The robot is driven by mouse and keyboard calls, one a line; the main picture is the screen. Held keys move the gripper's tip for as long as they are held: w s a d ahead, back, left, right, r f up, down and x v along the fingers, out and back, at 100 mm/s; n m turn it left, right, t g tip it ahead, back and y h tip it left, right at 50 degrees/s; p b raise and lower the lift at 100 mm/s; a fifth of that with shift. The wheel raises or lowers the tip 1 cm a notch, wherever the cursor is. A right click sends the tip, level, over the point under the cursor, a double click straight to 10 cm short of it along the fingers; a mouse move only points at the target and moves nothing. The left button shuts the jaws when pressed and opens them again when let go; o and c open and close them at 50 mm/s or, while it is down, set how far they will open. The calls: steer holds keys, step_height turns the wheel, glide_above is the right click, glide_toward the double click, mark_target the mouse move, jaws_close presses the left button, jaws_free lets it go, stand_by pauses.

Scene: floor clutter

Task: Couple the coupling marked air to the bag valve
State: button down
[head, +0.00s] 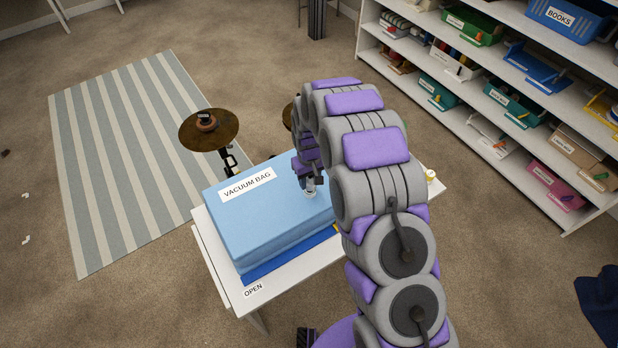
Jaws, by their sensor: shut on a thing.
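The light blue vacuum bag (262,217), labelled VACUUM BAG, lies on a white table. My gripper (311,179) is over the right part of the bag and points down. It is shut on a small coupling, mostly hidden by the fingers; no marking on it can be read. A small pale grey fitting (310,188), which looks like the bag valve, shows on the bag right under the fingertips. I cannot tell whether the coupling and the valve touch or are joined.
The white table (212,250) has an OPEN label (253,291) at its front left corner. My arm hides its right part. A cymbal (208,129) on a stand is close behind the table. A striped rug (110,160) lies left. Shelves with bins (510,95) stand right.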

steer(key=shift+f, duration=0.95)
steer(key=c, duration=0.6)
jaws_free()
steer(key=shift+o, duration=0.2)
steer(key=shift+r, duration=0.1)
step_height(320, 180, up, 17)
steer(key=p, duration=0.1)
steer(key=shift+a, duration=0.1)
